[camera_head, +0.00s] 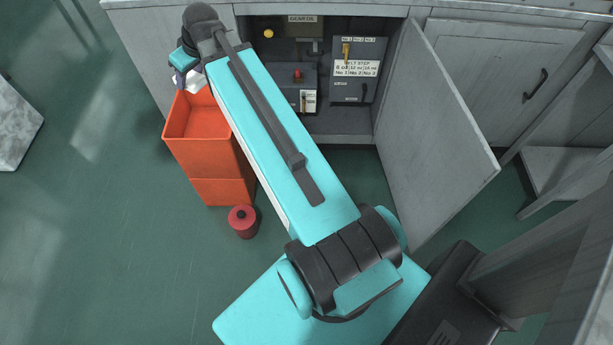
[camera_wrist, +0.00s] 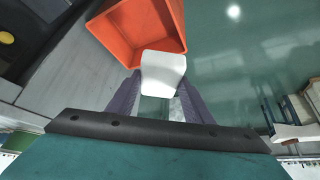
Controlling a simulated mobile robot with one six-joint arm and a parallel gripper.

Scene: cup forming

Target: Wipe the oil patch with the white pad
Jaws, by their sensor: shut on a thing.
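My gripper (camera_wrist: 160,92) is shut on the white pad (camera_wrist: 163,72), which sticks out beyond the fingertips in the wrist view. In the head view my gripper (camera_head: 186,79) is at the upper left, largely hidden by my wrist, near the back rim of the orange bin. In the wrist view the pad overlaps the near edge of the bin's opening; I cannot tell whether it touches it. I cannot make out an oil patch in either view.
The orange bin (camera_head: 203,165) stands open on the green floor, with a red canister (camera_head: 242,222) in front. Behind is an open grey cabinet (camera_head: 340,138) with controls inside; its door (camera_head: 430,140) swings out to the right.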

